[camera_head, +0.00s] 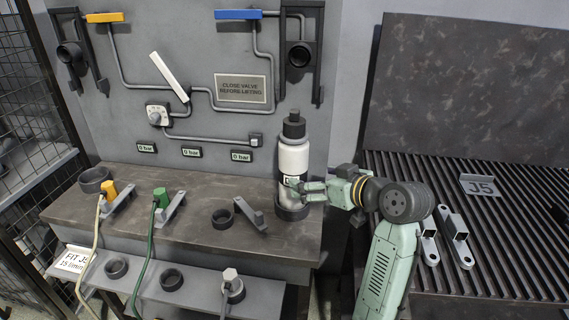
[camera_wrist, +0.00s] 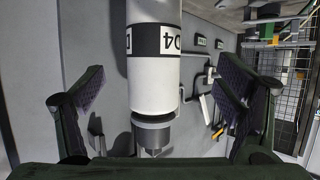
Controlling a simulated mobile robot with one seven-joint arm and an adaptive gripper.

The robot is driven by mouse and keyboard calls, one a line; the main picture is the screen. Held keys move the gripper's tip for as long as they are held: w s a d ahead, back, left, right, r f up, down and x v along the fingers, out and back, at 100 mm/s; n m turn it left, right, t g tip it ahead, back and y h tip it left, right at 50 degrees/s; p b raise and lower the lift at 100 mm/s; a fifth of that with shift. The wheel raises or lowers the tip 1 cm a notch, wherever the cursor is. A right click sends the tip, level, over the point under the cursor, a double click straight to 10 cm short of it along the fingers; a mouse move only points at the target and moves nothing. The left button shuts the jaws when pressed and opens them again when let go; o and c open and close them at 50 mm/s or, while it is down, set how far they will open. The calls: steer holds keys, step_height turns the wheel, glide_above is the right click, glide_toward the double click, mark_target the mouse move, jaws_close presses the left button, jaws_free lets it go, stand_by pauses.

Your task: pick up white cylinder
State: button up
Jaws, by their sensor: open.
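The white cylinder (camera_head: 294,160) stands upright at the right end of the workbench in the head view, with a black cap on top, a black-and-white label and a dark ring around its base. In the wrist view the cylinder (camera_wrist: 153,85) appears upside down between my fingers, with "D4" on its label. My gripper (camera_head: 303,189) is at the cylinder's lower half, coming from the right. In the wrist view my gripper (camera_wrist: 162,95) is open, with a gap on each side of the cylinder. The far finger is partly hidden in the head view.
The workbench (camera_head: 230,190) also bears a yellow-topped fitting (camera_head: 110,189), a green-topped fitting (camera_head: 161,198) and a dark ring (camera_head: 222,219). A panel with pipes and a sign (camera_head: 241,88) stands behind. Brackets (camera_head: 455,235) lie on the slatted table at right.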

mark_target(302, 175)
steer(key=x, duration=0.2)
steer(key=b+x, duration=0.1)
steer(key=x, duration=0.1)
steer(key=shift+w+d+f, duration=0.2)
steer(key=shift+w+d, duration=0.05)
steer(key=shift+w, duration=0.05)
steer(key=x, duration=0.2)
steer(key=b+x, duration=0.1)
steer(key=x, duration=0.3)
steer(key=shift+w+r+b, duration=0.15)
steer(key=shift+r+b, duration=0.1)
steer(key=shift+b, duration=0.1)
steer(key=c, duration=2)
steer(key=shift+r, duration=0.25)
jaws_close()
